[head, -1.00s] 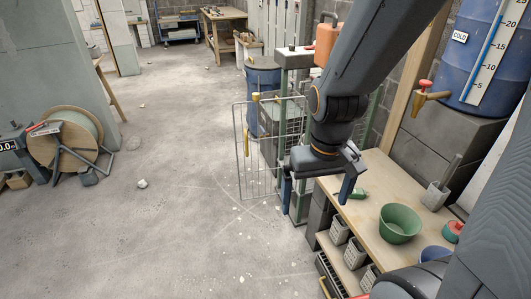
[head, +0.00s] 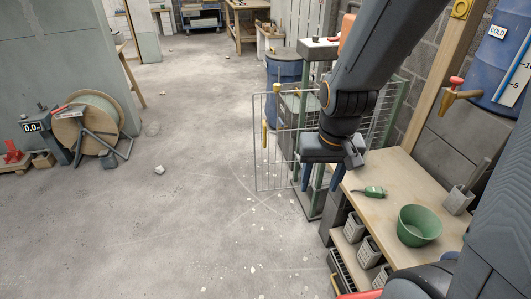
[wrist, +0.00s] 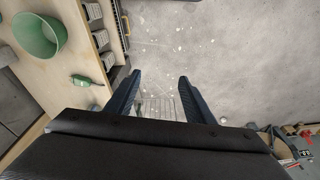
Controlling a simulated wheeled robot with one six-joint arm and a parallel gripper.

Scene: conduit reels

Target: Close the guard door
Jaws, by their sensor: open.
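The guard door (head: 258,160) is a wire mesh panel in a thin metal frame, with a yellow upright handle (head: 265,134). It stands open, swung out to the left from the green-posted frame (head: 303,88). My gripper (head: 322,184) points down with its two blue fingers spread and empty. In the head view it appears just right of the door's free side, in front of the green-posted frame. In the wrist view my gripper (wrist: 160,78) shows wire mesh (wrist: 157,106) between and beyond its fingers. I cannot tell any contact with the door. My arm hides part of the mesh.
A wooden bench (head: 385,205) with a green bowl (head: 419,225) and a green tool (head: 370,191) stands at right. A blue barrel (head: 281,72) stands behind the door. A cable reel (head: 85,122) stands at left. The floor (head: 185,185) between is mostly clear.

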